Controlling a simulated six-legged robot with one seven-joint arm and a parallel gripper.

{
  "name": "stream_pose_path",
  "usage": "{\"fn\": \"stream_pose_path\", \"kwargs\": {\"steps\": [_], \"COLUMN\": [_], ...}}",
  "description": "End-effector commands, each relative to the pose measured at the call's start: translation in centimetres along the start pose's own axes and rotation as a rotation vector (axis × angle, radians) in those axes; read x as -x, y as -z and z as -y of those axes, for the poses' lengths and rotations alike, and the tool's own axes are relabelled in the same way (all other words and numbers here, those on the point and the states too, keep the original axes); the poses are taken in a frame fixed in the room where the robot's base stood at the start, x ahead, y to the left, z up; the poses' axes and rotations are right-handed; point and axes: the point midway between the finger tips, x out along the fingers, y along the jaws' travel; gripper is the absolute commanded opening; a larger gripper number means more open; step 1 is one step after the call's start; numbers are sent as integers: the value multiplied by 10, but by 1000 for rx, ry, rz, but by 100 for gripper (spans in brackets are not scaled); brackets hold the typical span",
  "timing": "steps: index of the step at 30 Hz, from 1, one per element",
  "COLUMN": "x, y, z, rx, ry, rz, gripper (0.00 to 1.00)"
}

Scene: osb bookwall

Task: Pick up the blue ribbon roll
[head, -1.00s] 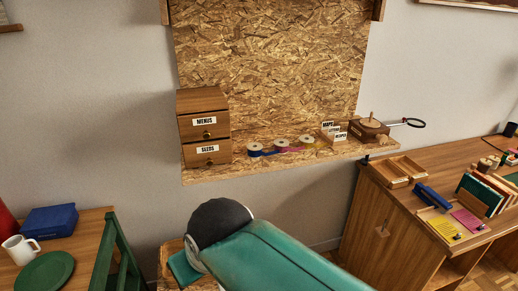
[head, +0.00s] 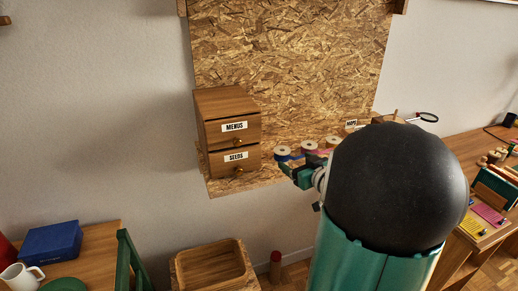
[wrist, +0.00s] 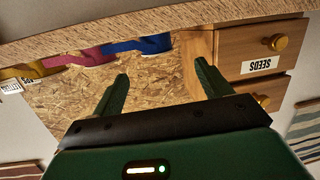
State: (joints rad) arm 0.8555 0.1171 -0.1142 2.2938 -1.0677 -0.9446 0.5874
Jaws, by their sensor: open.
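The blue ribbon roll (head: 283,155) stands on the chipboard shelf, at the left end of a row of ribbon rolls, to the right of the drawer box. In the wrist view, which looks turned over, the blue roll (wrist: 142,44) shows beyond the fingertips. My gripper (head: 288,175) is just in front of the roll at the shelf's front edge. My gripper also shows in the wrist view (wrist: 161,72), its two green fingers spread wide with nothing between them. Part of the roll's lower side is hidden by the gripper in the head view.
A magenta ribbon roll (head: 309,148) and a yellow ribbon roll (head: 333,142) stand to the right. The wooden drawer box (head: 228,130), labelled MENUS and SEEDS, stands close on the left. A chipboard panel (head: 290,60) rises behind. My arm hides much of the shelf's right side.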

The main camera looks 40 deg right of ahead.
Motion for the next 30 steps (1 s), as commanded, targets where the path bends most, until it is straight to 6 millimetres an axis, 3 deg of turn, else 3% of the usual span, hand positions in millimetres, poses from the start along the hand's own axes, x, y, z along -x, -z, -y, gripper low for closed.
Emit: {"fn": "stream_pose_path", "kwargs": {"steps": [3,7,18,26,30], "x": [10,8,-59,-82,-105], "y": [-15,-18,-15,-13,-12], "z": [-11,-13,-7,-4,-1], "rx": [-35,-47,-46,-45,-46], "ry": [55,80,77,76,77], "rz": [-25,-37,-37,-38,-38], "gripper": [77,77,77,77,77]}}
